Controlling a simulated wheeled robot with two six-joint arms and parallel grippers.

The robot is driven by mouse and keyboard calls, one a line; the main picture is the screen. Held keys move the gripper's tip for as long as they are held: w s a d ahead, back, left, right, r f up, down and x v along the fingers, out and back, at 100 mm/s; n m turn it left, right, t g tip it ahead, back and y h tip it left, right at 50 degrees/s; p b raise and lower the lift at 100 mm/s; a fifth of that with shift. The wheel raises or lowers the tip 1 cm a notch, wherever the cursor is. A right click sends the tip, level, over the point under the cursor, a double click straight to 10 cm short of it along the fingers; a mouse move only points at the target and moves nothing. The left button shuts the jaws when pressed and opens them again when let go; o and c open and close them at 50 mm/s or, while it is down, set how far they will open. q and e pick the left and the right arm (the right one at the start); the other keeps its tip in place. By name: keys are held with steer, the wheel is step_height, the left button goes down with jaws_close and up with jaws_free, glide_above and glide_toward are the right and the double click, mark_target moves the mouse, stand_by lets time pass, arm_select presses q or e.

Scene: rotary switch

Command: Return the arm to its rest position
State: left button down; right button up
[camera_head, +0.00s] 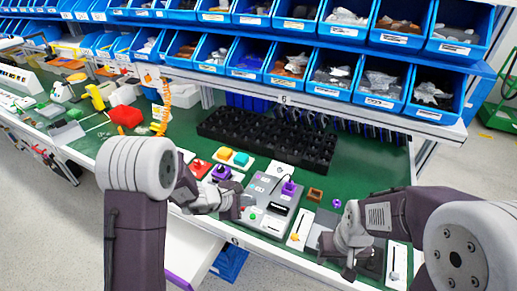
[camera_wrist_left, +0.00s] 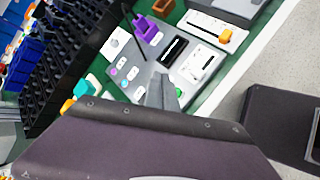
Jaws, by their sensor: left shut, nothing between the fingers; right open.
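My left gripper (camera_head: 246,207) is shut and empty, in front of the grey control panel (camera_head: 262,193) on the green bench. In the left wrist view its closed fingers (camera_wrist_left: 163,94) appear over the panel's near part, beside a green button (camera_wrist_left: 180,92). I cannot tell whether they touch the panel. A purple rotary switch (camera_head: 289,187) stands on the panel, apart from the fingers; it also shows in the left wrist view (camera_wrist_left: 147,29). My right gripper (camera_head: 345,257) is open near the bench's front edge, right of the panel.
A black compartment tray (camera_head: 266,138) lies behind the panel, below shelves of blue bins (camera_head: 336,78). Red and purple switches (camera_head: 200,169) stand left of the panel. A slim white module (camera_head: 299,229) lies between the panel and my right gripper. Open floor lies in front.

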arm_select(q)
steer(key=s+r+m+g, duration=0.2)
steer(key=s+r+m, duration=0.4)
steer(key=s+m, duration=0.15)
steer(key=s+a+f+m+g+y, duration=0.3)
steer(key=s+a+m+y, duration=0.3)
steer(key=s+a+m, duration=0.4)
steer(key=shift+s+a+f+y, duration=0.3)
steer(key=shift+s+a+f, duration=0.35)
steer(key=shift+a, duration=0.35)
